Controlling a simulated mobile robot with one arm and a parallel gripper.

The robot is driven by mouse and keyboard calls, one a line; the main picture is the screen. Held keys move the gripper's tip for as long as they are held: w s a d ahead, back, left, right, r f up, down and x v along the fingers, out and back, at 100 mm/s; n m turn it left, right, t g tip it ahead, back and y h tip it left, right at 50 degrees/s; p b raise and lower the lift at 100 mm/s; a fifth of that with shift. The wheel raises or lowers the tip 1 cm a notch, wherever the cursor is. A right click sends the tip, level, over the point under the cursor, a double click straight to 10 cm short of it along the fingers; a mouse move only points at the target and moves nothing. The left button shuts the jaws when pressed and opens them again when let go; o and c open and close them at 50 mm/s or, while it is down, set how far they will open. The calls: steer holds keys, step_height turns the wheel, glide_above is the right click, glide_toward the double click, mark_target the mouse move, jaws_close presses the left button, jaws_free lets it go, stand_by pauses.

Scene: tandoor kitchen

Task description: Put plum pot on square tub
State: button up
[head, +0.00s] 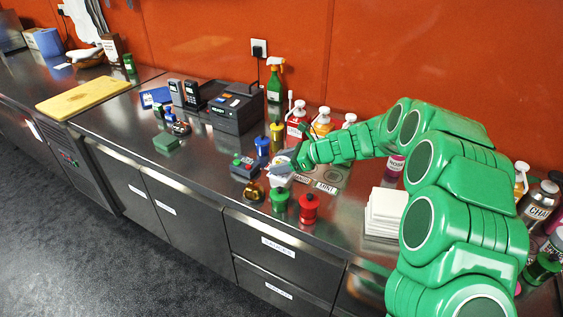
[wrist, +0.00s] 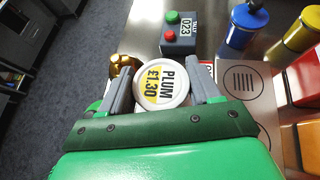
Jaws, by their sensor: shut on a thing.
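The plum pot (wrist: 160,86) has a round white lid with a white and yellow label reading PLUM £1.30. It sits between the two grey fingers of my gripper (wrist: 163,88) in the wrist view, which are shut on it. In the head view my gripper (head: 284,167) is over the front half of the counter, with a small white part of the pot (head: 280,180) showing below it. I cannot tell how high the pot is held. I cannot make out for sure which thing is the square tub.
A grey board (head: 330,186) with round marks and name labels lies right of my gripper. Green (head: 280,200) and red (head: 308,208) pots stand in front. A button box (head: 243,167), a brass object (head: 254,191), a blue pot (head: 262,146) and a white square stack (head: 385,212) stand around.

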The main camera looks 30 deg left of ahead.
steer(key=shift+f, duration=0.1)
steer(key=o, duration=1.1)
steer(key=shift+d+r, duration=0.1)
steer(key=shift+r, duration=0.15)
steer(key=v, duration=1.1)
steer(key=shift+w+d+r, duration=0.1)
steer(key=shift+d, duration=0.3)
